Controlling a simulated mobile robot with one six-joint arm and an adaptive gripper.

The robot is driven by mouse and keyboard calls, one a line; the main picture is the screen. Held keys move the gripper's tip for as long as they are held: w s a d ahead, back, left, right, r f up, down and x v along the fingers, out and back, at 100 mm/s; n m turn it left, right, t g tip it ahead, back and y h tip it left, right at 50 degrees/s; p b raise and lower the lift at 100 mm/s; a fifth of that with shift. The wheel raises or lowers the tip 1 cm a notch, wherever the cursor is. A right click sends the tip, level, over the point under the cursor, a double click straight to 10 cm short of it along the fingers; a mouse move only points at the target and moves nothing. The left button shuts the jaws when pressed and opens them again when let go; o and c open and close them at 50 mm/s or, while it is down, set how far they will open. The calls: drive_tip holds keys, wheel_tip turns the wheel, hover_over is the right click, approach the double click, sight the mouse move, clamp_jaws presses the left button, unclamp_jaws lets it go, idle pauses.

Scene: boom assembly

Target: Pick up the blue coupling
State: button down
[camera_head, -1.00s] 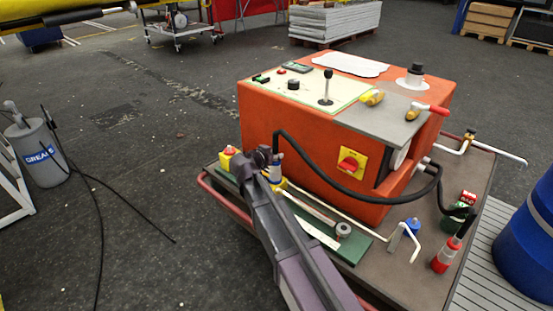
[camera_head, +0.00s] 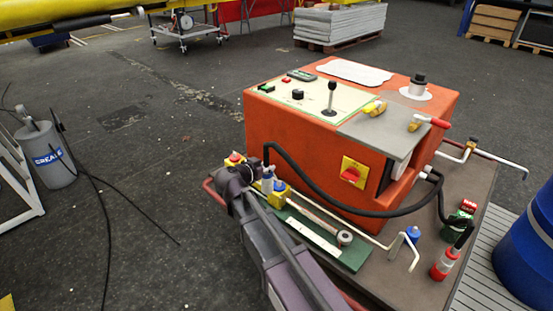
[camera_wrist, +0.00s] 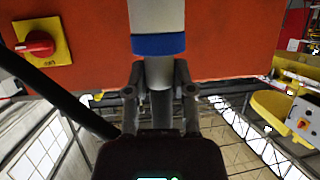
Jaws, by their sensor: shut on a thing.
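The blue coupling is a pale cylinder with a blue band at the end of a black hose. In the wrist view the blue coupling (camera_wrist: 158,44) stands between my two fingers, which are closed on its grey lower part. In the head view the coupling (camera_head: 267,181) shows just left of a yellow block with a blue cap (camera_head: 279,191). My gripper (camera_wrist: 160,98) is shut on it; in the head view my gripper (camera_head: 255,180) is partly hidden by my dark arm. From these views I cannot tell how far the coupling is above the cart.
The orange console (camera_head: 300,135) stands close behind the coupling. The black hose (camera_head: 335,200) loops across its front. A yellow block with a red top (camera_head: 234,160) is at left.

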drive_tip(key=s+a, duration=0.3)
drive_tip(key=s, duration=0.4)
drive_tip(key=shift+a+r+p, duration=0.2)
drive_tip(key=shift+r+p, duration=0.1)
drive_tip(key=shift+r, duration=0.05)
idle(0.5)
drive_tip(key=shift+s, duration=0.1)
